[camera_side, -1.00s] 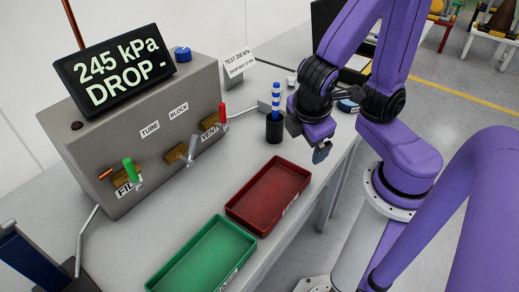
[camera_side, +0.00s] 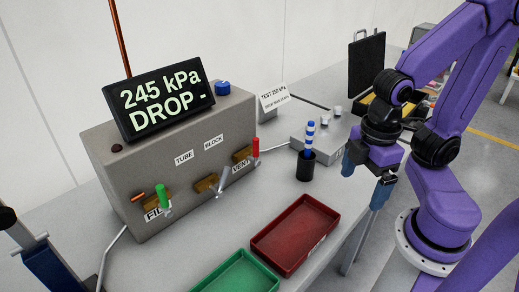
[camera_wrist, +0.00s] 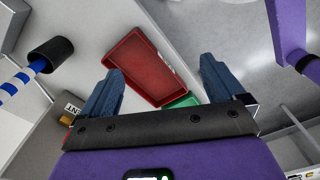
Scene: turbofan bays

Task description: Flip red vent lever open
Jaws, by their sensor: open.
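The red vent lever (camera_side: 256,147) stands upright at the right end of the grey box's front face, above the VENT label (camera_side: 242,166). My gripper (camera_side: 368,184) is open and empty. It points down near the table's right edge, well to the right of the lever and apart from it. In the wrist view, both fingers of my gripper (camera_wrist: 160,88) are spread, with nothing held between them. I cannot make out the red lever clearly in the wrist view.
A green lever (camera_side: 160,195) and a grey lever (camera_side: 220,188) share the box (camera_side: 100,150). A black cup (camera_side: 305,168) with a blue-and-white rod stands between my gripper and the box. A red tray (camera_side: 258,246) and a green tray (camera_side: 275,282) lie in front.

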